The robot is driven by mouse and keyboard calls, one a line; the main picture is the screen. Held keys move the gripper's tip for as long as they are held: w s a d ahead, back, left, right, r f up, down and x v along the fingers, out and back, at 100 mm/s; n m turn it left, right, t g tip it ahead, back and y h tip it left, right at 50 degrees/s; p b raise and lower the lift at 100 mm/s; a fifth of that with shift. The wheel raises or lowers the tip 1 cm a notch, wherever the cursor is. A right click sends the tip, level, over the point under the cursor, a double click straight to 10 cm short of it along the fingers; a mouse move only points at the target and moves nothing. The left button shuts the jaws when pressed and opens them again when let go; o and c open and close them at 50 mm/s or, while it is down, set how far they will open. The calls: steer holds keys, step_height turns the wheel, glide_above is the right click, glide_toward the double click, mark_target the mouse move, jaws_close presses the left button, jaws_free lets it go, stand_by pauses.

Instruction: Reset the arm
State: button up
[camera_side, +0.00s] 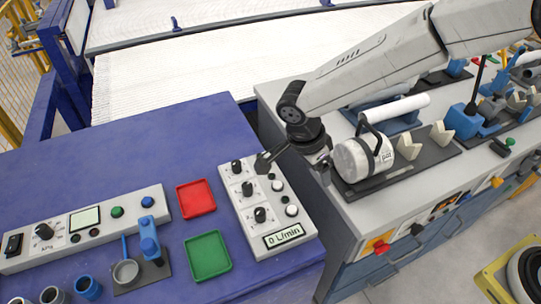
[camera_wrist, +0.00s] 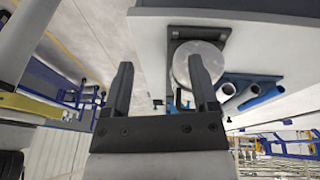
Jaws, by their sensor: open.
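My gripper (camera_side: 266,160) is at the upper end of the white control box (camera_side: 262,206), close to its top knob. In the wrist view my gripper (camera_wrist: 163,84) has its two dark fingers apart with nothing between them. My arm reaches in from the upper right and hides part of the grey bench. I cannot tell in the side view whether the fingers touch the knob.
A red tray (camera_side: 196,198) and a green tray (camera_side: 208,257) lie left of the control box on the blue table (camera_side: 90,160).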

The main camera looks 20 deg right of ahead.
steer(key=s+d+r+n+t+y, duration=0.1)
steer(key=s+d+n, duration=0.4)
steer(key=d+n, duration=0.3)
steer(key=s+d+r+n+t+y, duration=0.1)
steer(key=s+d+n+t+y, duration=0.1)
steer(key=s+d+n, duration=0.3)
steer(key=d+n, duration=0.3)
steer(key=d, duration=0.4)
steer(key=shift+s+d+r+n+t, duration=0.3)
steer(key=shift+r+n, duration=0.1)
stand_by(0.4)
